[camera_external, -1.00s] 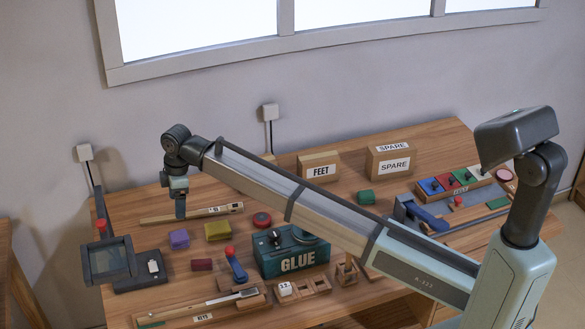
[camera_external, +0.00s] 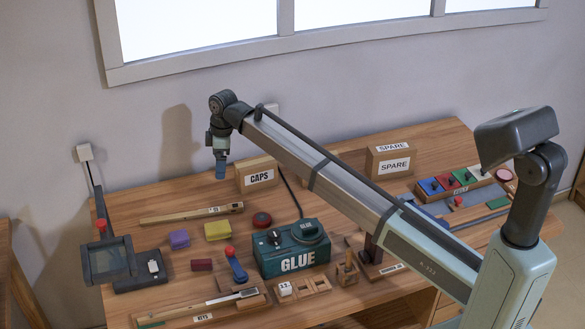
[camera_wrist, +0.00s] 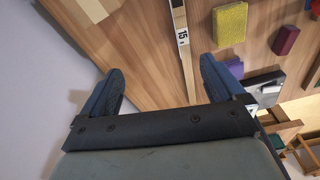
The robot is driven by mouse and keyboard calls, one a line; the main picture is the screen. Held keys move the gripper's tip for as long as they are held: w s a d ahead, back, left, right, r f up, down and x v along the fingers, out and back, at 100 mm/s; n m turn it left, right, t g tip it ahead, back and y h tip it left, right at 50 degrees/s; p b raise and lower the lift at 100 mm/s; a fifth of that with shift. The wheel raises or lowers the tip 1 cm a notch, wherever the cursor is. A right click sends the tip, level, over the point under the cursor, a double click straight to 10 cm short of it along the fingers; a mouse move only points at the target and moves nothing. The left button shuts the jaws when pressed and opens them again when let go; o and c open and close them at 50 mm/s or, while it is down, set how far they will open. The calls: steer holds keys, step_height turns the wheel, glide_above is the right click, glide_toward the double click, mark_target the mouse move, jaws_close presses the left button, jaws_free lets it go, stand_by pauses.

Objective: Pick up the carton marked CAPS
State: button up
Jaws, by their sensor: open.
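The carton marked CAPS (camera_external: 258,177) is a tan box with a white label, standing upright at the back of the bench near the wall. My gripper (camera_external: 221,168) hangs just left of it in the external view, apart from it and holding nothing. In the wrist view my gripper's two blue fingers (camera_wrist: 162,75) are spread wide with nothing between them. A pale tan block (camera_wrist: 92,9) shows at that view's top left; I cannot tell whether it is the carton.
The teal GLUE pot (camera_external: 292,248), yellow block (camera_external: 217,231) and purple block (camera_external: 179,239) stand nearer the front.

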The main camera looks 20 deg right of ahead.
steer(key=h, duration=0.1)
glide_above(254, 160)
steer(key=shift+w+a+r, duration=0.3)
steer(key=shift+a+r, duration=0.05)
steer(key=shift+r, duration=0.05)
steer(key=n, duration=0.2)
steer(key=shift+s+d+n, duration=0.35)
steer(key=shift+d+n, duration=0.05)
steer(key=shift+f, duration=0.2)
step_height(254, 160, down, 8)
steer(key=shift+s+f, duration=0.1)
steer(key=shift+f, duration=0.05)
steer(key=f, duration=0.4)
steer(key=shift+s+a, duration=0.2)
steer(key=shift+s, duration=0.15)
steer(key=shift+f, duration=0.6)
steer(key=c, duration=1.2)
